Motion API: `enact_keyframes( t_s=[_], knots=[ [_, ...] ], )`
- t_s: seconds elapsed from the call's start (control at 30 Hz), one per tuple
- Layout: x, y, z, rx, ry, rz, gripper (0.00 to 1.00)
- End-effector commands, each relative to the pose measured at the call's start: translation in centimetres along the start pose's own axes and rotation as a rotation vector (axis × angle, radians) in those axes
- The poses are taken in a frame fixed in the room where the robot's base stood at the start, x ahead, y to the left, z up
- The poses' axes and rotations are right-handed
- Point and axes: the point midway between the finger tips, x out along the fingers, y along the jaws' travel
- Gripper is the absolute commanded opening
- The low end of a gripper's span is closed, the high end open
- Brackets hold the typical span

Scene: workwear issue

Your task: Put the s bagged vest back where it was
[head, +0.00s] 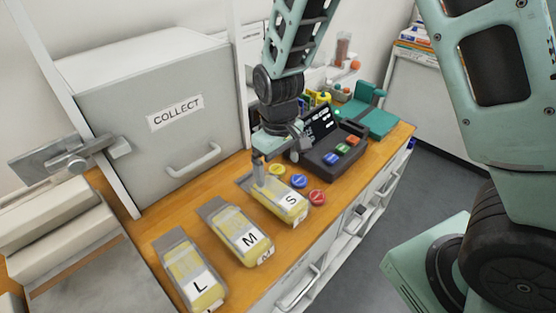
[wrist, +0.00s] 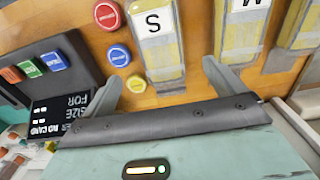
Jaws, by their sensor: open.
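The S bagged vest (head: 285,203) is a yellow folded vest in a clear bag with a white S label and a grey end strip. It lies flat on the wooden counter, rightmost in a row with the M bag (head: 243,240) and the L bag (head: 192,275). My gripper (head: 279,163) is open at the grey end of the S bag. In the wrist view, the S bag (wrist: 160,55) lies ahead of the spread fingers (wrist: 160,76), which appear empty. One finger is near the gap between S and M, the other on the card reader side.
A grey COLLECT cabinet (head: 160,110) with a closed front stands behind the bags. Yellow (head: 277,170), blue (head: 299,181) and red (head: 317,198) round buttons sit right of the S bag. A black card reader (head: 325,160) with coloured keys stands beyond them. The counter's front edge is close.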

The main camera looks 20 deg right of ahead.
Motion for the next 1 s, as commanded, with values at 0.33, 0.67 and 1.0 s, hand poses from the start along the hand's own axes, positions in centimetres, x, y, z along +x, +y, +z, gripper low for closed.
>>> enact_keyframes(
  t_s=[0.33,0.67,1.0],
  knots=[
    [-4.0,-2.8,1.5,-0.028,0.008,-0.039,0.95],
    [-11.0,-12.9,13.0,-0.215,0.024,-0.093,0.95],
    [-11.9,-14.3,18.0,-0.286,0.025,-0.045,0.95]
  ],
)
